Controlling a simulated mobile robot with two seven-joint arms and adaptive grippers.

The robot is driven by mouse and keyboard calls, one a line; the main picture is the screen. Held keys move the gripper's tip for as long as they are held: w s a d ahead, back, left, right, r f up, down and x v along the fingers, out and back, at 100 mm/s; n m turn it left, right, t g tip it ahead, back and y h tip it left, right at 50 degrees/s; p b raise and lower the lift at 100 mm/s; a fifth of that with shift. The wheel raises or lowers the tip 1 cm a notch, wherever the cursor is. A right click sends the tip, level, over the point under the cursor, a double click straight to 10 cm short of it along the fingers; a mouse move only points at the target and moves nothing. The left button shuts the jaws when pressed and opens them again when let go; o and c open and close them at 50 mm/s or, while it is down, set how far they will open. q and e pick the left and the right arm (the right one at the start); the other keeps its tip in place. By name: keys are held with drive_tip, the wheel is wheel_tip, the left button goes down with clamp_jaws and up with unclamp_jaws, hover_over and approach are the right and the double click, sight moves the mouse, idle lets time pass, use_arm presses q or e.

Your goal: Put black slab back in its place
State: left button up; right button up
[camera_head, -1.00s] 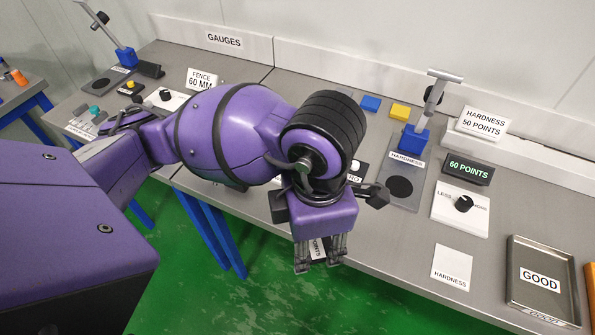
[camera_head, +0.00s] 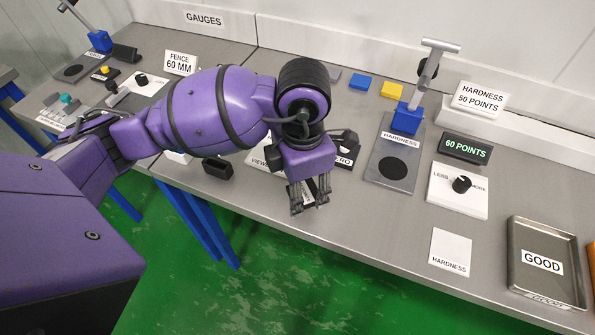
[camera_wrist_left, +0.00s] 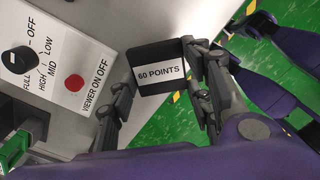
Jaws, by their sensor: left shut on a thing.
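My left gripper (camera_head: 309,194) is shut on the black slab (camera_head: 308,197), near the front edge of the bench. The fingers hide most of the slab in the head view. In the left wrist view the black slab (camera_wrist_left: 153,52) is squarish with a white "60 POINTS" label, held between the fingers of the left gripper (camera_wrist_left: 164,82). A grey slab (camera_head: 333,73), a blue slab (camera_head: 361,82) and a yellow slab (camera_head: 392,90) lie in a row at the back of the bench. My right gripper does not show.
The hardness stand (camera_head: 392,162), a "60 POINTS" display (camera_head: 466,148) and a knob panel (camera_head: 457,190) stand right of my arm. Farther right are a "HARDNESS" card (camera_head: 450,252) and a "GOOD" tray (camera_head: 520,287). A viewer panel (camera_wrist_left: 72,85) is beside the slab.

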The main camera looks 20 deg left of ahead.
use_arm(q)
drive_tip(key=shift+w+a+f, duration=0.1)
drive_tip(key=shift+w+f, duration=0.25)
drive_tip(key=shift+f, duration=0.1)
drive_tip(key=shift+w+f, duration=0.15)
drive_tip(key=shift+f, duration=1.55)
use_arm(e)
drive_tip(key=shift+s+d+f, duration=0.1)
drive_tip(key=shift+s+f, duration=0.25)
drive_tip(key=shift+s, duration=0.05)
use_arm(q)
drive_tip(key=shift+f, duration=0.15)
drive_tip(key=o, duration=1.3)
drive_tip(key=shift+a, duration=0.1)
drive_tip(key=shift+c, duration=0.2)
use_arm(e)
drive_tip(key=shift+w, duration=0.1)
